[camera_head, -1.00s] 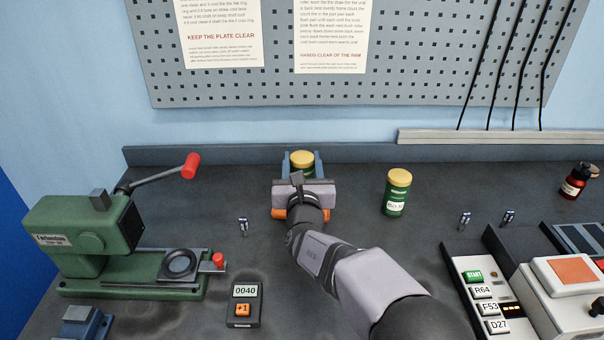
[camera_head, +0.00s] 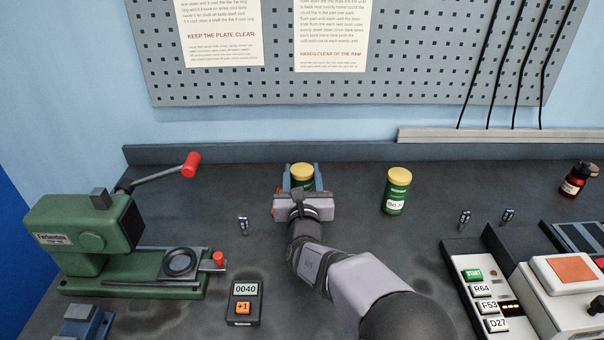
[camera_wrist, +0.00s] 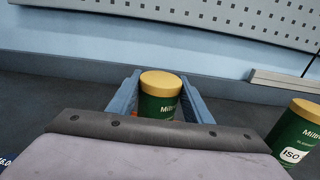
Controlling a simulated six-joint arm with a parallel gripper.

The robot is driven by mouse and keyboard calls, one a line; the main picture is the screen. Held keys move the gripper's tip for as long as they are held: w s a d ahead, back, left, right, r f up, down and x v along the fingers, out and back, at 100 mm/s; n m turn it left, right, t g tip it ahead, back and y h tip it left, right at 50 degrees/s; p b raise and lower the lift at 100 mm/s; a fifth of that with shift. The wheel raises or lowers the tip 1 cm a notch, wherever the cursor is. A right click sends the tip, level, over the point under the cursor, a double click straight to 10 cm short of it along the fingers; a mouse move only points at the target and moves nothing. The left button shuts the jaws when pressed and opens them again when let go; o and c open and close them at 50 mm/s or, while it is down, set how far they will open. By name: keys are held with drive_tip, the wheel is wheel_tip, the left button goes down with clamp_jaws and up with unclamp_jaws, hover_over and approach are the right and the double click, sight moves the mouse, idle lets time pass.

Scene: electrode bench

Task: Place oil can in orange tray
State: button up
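A green oil can with a yellow lid (camera_head: 302,172) stands upright between the blue fingers of my gripper (camera_head: 303,180). In the wrist view the can (camera_wrist: 160,95) fills the space between the two fingers, with little or no gap. The orange tray (camera_head: 277,210) is mostly hidden under my gripper; a small orange part shows at its left side, and a sliver shows beside the can's lower part in the wrist view. The can's base is hidden, so I cannot tell whether it touches the tray.
A second green can with a yellow lid (camera_head: 396,190) stands to the right. A green press (camera_head: 100,240) is at the left, a counter (camera_head: 244,303) in front. Small metal cylinders, a control panel (camera_head: 480,290) and a dark red bottle (camera_head: 574,181) are at the right.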

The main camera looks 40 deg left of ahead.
drive_tip(key=o, duration=0.4)
drive_tip(key=shift+r, duration=0.15)
drive_tip(key=shift+s, duration=0.1)
drive_tip(key=b+v, duration=0.2)
drive_tip(key=v, duration=1)
